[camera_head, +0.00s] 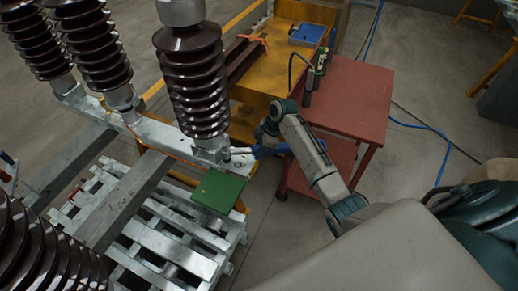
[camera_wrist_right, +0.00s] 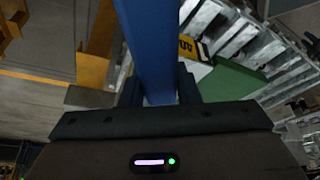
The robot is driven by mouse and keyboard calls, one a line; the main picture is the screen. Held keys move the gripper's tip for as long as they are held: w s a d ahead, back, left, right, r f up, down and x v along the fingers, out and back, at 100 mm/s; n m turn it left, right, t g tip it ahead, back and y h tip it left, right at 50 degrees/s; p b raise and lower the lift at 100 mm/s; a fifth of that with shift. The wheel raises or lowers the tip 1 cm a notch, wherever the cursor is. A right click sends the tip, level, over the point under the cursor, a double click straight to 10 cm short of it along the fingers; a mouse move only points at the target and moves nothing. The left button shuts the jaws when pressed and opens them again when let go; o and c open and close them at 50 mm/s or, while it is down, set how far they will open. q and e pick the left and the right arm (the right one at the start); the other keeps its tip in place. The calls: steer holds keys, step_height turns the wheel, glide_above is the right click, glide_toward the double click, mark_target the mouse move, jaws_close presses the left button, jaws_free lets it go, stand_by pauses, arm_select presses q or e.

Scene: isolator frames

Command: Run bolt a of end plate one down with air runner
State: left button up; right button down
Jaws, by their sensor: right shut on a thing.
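My right gripper (camera_head: 266,146) is beside the base of the near-right brown ribbed insulator (camera_head: 193,85). In the right wrist view it is shut on a blue tool body (camera_wrist_right: 148,45), which I take for the air runner. In the head view a blue part of the runner (camera_head: 281,149) shows right of the gripper, and a grey metal end (camera_head: 240,151) points left at the insulator's foot. The end plate (camera_head: 212,152) at that foot is small and partly covered. I cannot make out bolt a or whether the tool touches it. My left gripper is not in view.
A green plate (camera_head: 218,190) lies just in front of the foot, above a slatted grey pallet (camera_head: 175,235). A red table (camera_head: 345,100) and a yellow bench (camera_head: 262,75) with a blue tray (camera_head: 306,34) stand behind. A blue hose (camera_head: 440,150) crosses the floor.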

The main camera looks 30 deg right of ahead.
steer(key=shift+f+p, duration=0.2)
steer(key=shift+p, duration=0.15)
stand_by(1.1)
step_height(320, 180, up, 7)
steer(key=p, duration=0.6)
steer(key=shift+r+p, duration=0.1)
steer(key=shift+p, duration=0.3)
